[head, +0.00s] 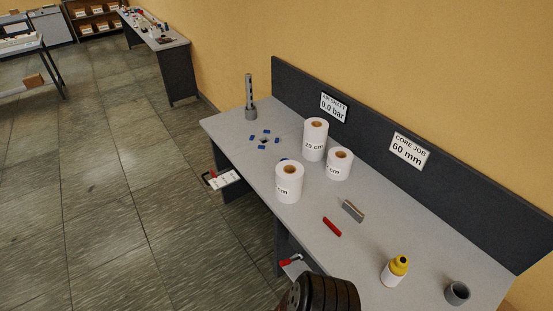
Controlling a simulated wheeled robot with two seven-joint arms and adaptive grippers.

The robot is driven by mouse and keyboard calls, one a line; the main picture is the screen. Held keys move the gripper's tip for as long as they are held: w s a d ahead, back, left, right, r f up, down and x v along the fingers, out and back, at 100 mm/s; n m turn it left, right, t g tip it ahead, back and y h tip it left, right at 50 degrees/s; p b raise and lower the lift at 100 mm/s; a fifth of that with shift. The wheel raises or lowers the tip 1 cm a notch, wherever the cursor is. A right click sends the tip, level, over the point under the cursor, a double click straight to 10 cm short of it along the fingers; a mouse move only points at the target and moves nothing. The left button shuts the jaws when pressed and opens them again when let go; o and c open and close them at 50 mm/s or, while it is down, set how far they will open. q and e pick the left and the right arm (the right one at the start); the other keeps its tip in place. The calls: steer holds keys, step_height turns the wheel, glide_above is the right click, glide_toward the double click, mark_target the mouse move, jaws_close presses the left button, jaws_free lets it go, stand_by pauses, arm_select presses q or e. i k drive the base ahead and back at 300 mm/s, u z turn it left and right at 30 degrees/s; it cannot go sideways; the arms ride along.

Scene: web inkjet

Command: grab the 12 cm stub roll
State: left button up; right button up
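Three white paper rolls with brown cores stand upright on the grey workbench (255,180). The tallest roll (316,131) is at the back and its label appears to read 20 cm. A shorter roll (340,163) stands right of it, and another roll (289,180) stands nearer the bench's front edge. Both of these have labels ending in "cm", but their numbers are not readable, so I cannot tell which is the 12 cm stub roll. Neither of my grippers shows in the head view.
A grey slotted post (250,100) and small blue blocks stand left of the rolls. A dark back panel (460,190) borders the bench.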

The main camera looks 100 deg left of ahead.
mark_target(340, 160)
steer(key=u, duration=2.2)
